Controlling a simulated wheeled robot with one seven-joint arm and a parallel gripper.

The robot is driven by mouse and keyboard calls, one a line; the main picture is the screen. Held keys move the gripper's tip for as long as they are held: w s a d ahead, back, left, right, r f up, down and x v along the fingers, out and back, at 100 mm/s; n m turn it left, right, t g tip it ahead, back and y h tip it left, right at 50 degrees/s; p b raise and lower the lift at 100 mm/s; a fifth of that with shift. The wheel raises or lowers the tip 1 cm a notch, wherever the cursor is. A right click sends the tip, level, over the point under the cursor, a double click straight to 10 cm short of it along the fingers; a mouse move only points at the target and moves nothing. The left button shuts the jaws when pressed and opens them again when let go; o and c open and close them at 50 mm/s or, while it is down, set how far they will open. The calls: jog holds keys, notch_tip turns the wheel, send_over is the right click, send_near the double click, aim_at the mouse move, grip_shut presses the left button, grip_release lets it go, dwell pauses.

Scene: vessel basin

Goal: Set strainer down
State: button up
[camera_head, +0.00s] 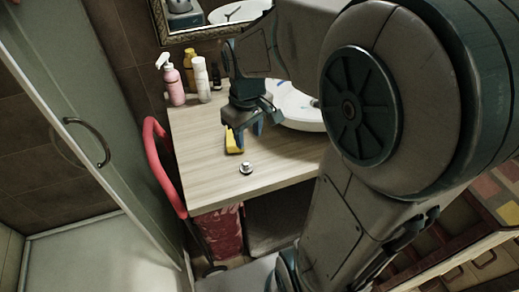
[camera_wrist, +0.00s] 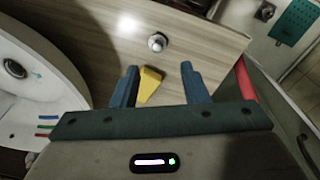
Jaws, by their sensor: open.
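A small round metal piece with a knob on top, which looks like the strainer, stands on the wooden counter near its front edge (camera_head: 246,169). The same strainer (camera_wrist: 158,42) shows in the wrist view beyond my fingertips, with nothing touching it. My gripper (camera_head: 243,136) is open over the counter, behind the strainer in the head view. In the wrist view my gripper (camera_wrist: 158,69) has its two blue fingers apart. A yellow object (camera_wrist: 149,84) shows between them; whether they touch it I cannot tell.
The counter (camera_head: 200,145) bears a white basin (camera_head: 300,112), partly hidden by my arm. A pink pump bottle (camera_head: 174,86), a white bottle (camera_head: 202,80) and a yellow bottle (camera_head: 190,65) stand at the back left. A red curved rail (camera_head: 160,165) runs along the counter's left side.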

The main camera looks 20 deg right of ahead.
jog(key=s+r+m+t, duration=0.2)
jog(key=s+m, duration=0.2)
jog(key=s, duration=0.6)
jog(key=shift+s+r+m, duration=0.2)
jog(key=shift+s+m, duration=0.1)
jog(key=shift+s, duration=0.05)
